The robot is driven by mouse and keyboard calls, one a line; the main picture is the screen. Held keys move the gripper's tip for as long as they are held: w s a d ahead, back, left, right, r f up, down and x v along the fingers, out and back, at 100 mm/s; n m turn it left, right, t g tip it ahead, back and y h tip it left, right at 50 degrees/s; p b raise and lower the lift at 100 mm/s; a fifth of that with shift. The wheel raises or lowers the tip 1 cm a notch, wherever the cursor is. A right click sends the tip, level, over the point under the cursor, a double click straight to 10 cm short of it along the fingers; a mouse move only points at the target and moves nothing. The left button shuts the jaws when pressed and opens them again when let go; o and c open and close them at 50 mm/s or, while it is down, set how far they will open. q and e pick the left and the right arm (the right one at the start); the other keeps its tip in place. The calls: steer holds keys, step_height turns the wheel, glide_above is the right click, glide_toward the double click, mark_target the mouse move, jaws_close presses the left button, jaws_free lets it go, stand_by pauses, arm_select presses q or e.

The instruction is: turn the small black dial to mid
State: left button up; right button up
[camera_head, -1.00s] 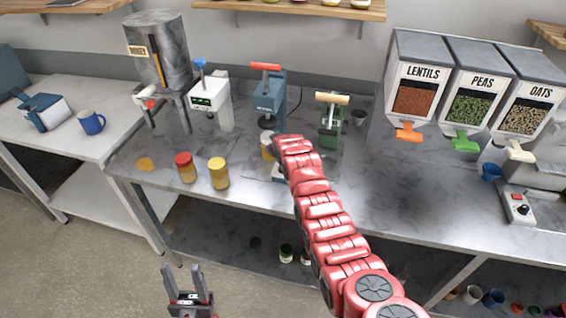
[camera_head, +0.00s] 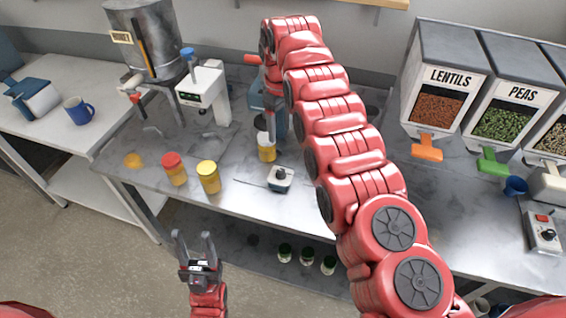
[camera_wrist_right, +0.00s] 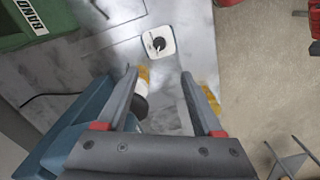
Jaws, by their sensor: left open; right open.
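A small black dial (camera_head: 281,173) sits on top of a small white box (camera_head: 277,186) near the front edge of the steel counter. In the right wrist view the dial (camera_wrist_right: 159,43) and its white plate lie just beyond my right fingertips. In the head view my red right arm hides most of this gripper. The dial's pointer and marks are too small to read. My left gripper (camera_head: 194,240) is open and empty, low in front of the counter.
A blue press (camera_head: 257,92) stands behind the dial, with a yellow-labelled jar (camera_head: 267,147) beside it. Two more jars (camera_head: 174,169) (camera_head: 208,177) stand left. A control box (camera_head: 543,232) with a red switch is at far right. Dispensers (camera_head: 440,90) stand behind.

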steer(key=b, duration=0.5)
glide_above(281, 171)
step_height(281, 171, down, 6)
step_height(281, 171, down, 8)
steer(key=p, duration=0.4)
steer(key=shift+s+r, duration=0.1)
steer(key=shift+r, duration=0.1)
step_height(281, 171, down, 3)
steer(key=shift+a+r+b, duration=0.1)
steer(key=shift+b, duration=0.45)
steer(key=shift+f, duration=0.4)
jaws_close()
